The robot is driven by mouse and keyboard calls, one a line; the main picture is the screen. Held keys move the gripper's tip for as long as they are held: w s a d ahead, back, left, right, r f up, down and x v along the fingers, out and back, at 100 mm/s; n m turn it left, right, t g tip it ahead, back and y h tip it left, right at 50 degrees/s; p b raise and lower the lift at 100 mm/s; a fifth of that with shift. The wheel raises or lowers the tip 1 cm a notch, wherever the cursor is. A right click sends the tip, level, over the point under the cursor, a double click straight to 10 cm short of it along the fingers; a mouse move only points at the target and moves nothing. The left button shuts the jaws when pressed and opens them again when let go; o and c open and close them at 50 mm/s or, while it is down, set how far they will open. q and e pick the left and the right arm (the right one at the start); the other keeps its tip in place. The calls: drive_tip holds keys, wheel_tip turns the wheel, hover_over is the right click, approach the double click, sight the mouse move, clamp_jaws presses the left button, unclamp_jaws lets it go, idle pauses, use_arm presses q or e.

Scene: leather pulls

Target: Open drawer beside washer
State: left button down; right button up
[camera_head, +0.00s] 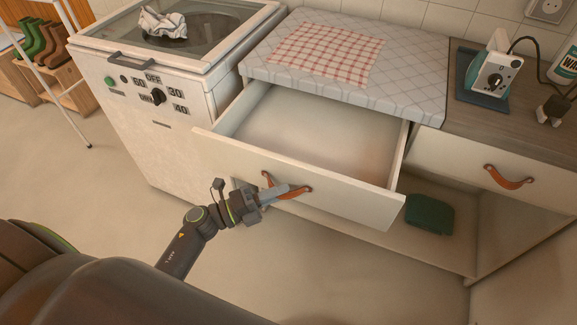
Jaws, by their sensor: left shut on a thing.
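The drawer (215,142) beside the white washer (180,140) is pulled well out of the cabinet, and its visible inside looks empty. Its front carries a brown leather pull (304,190). My left gripper (283,192) is shut on this leather pull, in front of the drawer face. The gripper fingers hide the middle of the pull. My right gripper does not show in the head view.
A second drawer (450,165) with a leather pull is shut at the right. A padded top with a checked cloth (322,55) lies above the open drawer. An iron (494,70) stands on the counter. A green box (430,212) sits on the low shelf.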

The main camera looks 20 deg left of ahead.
use_arm(q)
drive_tip(key=shift+s+a, duration=0.1)
drive_tip(key=shift+s, duration=2.3)
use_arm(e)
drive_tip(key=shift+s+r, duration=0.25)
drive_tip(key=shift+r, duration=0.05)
use_arm(q)
drive_tip(key=c, duration=1.5)
unclamp_jaws()
drive_tip(key=shift+o, duration=0.2)
